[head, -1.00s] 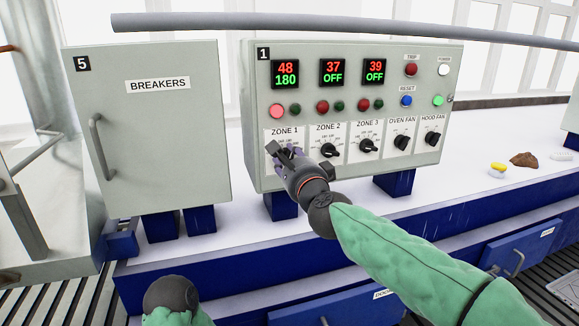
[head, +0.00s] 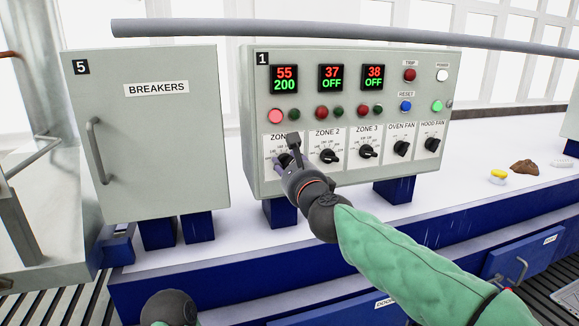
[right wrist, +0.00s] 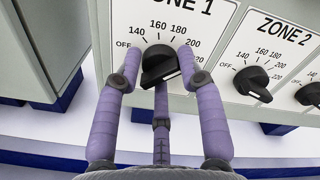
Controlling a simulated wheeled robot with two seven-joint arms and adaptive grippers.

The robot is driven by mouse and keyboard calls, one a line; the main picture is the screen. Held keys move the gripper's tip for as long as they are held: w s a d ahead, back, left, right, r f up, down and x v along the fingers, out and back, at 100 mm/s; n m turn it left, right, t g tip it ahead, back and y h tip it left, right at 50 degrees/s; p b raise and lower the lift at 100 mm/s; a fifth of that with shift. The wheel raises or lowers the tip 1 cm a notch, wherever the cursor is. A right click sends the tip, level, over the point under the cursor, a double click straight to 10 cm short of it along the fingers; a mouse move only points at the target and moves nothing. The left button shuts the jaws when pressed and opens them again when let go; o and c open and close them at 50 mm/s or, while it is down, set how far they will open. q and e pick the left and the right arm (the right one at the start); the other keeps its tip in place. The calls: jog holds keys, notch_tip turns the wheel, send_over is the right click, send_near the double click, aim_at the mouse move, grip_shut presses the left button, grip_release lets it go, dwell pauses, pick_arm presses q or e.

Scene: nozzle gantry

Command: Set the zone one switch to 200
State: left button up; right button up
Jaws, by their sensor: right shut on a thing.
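The zone one switch is a black knob (right wrist: 157,62) on a white dial plate marked OFF, 140, 160, 180, 200 and 220. My right gripper (head: 287,158) is at this knob and hides much of it in the head view. In the right wrist view, the purple fingers of my right gripper (right wrist: 158,75) are closed around the knob from both sides and below. The zone one display (head: 284,79) reads 55 in red above 200 in green. The fingers of my left gripper are not in view.
The zone two knob (head: 329,156) and zone three knob (head: 368,152) sit close to the right, with displays reading OFF. The breakers cabinet (head: 150,150) stands to the left. A grey bar (head: 340,34) crosses above the panel.

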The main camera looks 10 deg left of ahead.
jog(key=shift+a+f, duration=0.25)
jog(key=o, duration=1)
jog(key=shift+o, duration=1)
jog(key=shift+a+r, duration=0.1)
jog(key=shift+a, duration=0.05)
jog(key=shift+d+r, duration=0.1)
jog(key=shift+d, duration=0.1)
jog(key=shift+s+d+r, duration=0.1)
jog(key=shift+s+d, duration=0.1)
jog(key=shift+s, duration=0.05)
jog(key=v, duration=1.1)
jog(key=shift+s, duration=0.25)
